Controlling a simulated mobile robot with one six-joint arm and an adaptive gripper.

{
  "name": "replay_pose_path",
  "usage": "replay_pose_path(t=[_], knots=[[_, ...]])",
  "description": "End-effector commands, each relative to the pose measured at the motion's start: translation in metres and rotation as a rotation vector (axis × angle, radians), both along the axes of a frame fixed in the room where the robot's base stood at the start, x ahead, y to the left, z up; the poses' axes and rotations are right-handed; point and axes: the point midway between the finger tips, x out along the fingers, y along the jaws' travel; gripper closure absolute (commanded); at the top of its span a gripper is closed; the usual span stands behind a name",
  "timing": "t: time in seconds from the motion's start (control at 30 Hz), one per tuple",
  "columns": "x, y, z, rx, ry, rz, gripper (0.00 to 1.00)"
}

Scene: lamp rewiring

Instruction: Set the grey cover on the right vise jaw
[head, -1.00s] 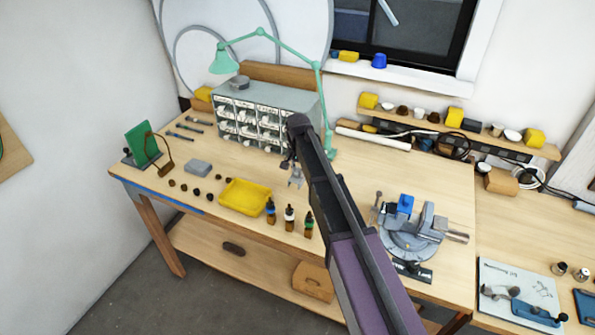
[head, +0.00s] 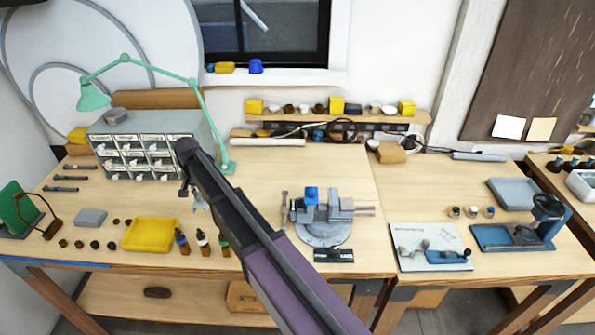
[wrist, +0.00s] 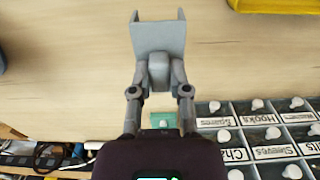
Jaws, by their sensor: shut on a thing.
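The grey cover (wrist: 158,38), an angular U-shaped piece, is in my gripper (wrist: 157,75) in the wrist view. The fingers are shut on its near block from both sides, and it is over bare tabletop. In the head view my gripper (head: 190,188) is left of the vise (head: 325,232), with the cover (head: 200,203) small and partly hidden below it. The vise has a blue cover (head: 311,195) on its left jaw. The right vise jaw (head: 341,206) is bare grey metal, apart from my gripper.
A drawer cabinet (head: 150,150) and a green lamp (head: 95,97) stand behind my gripper. A yellow tray (head: 151,235) and several small bottles (head: 203,240) are near the front edge. My arm crosses the bench just left of the vise. A grey board (head: 430,245) lies right of the vise.

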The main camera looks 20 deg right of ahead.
Motion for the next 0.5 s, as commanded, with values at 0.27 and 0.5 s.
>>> replay_pose_path(t=[0.27,0.5], knots=[[0.0,0.0,-0.033,0.0,0.0,0.0,1.0],[0.0,0.0,-0.037,0.0,0.0,0.0,1.0]])
